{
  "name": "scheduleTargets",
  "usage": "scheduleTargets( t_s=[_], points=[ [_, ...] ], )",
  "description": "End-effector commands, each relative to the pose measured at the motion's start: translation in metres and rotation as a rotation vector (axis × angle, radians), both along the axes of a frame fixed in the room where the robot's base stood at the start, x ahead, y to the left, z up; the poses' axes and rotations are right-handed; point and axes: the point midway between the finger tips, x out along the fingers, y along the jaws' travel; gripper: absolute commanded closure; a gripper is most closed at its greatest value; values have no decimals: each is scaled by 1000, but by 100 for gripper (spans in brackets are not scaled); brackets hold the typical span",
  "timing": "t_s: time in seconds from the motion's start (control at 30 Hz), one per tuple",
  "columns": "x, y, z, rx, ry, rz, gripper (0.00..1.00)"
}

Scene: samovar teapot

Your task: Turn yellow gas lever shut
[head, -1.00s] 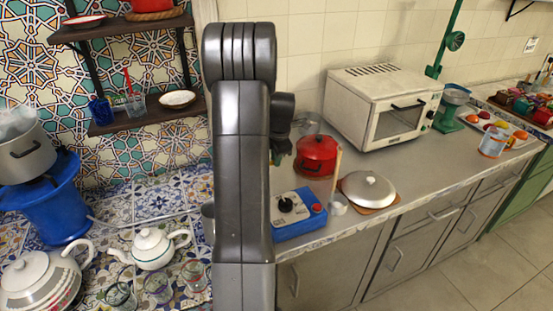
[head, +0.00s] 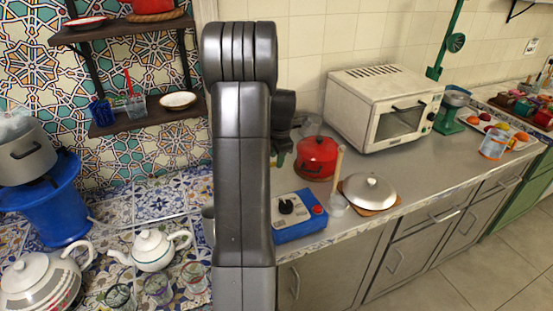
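I cannot make out a yellow gas lever for certain. A tiny yellowish spot (head: 280,158) shows just right of my arm, too small and too covered to name. A blue burner stand (head: 48,205) stands at the far left with a grey pot (head: 25,150) on it. My arm stands upright in the middle of the head view and hides what is behind it. A dark part of it juts out on its right side, above the counter. My gripper's fingers do not show.
A blue box (head: 290,233) with a black knob and red button sits at the counter's front edge. Behind it are a red pot (head: 316,160) and a lidded dish (head: 369,190). A white teapot (head: 152,250) and glasses stand on the tiled surface at left.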

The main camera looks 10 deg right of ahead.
Motion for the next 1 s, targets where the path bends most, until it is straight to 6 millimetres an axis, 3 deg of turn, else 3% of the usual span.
scheduleTargets(
  t_s=[0.3,0.5,0.7,1.0],
  points=[
    [-13,-3,70,-2,-6,-1,64],
    [-20,-5,106,-1,-4,0,64],
    [-23,-5,121,0,-3,0,64],
    [-24,-5,123,-1,-2,0,64]
  ],
)
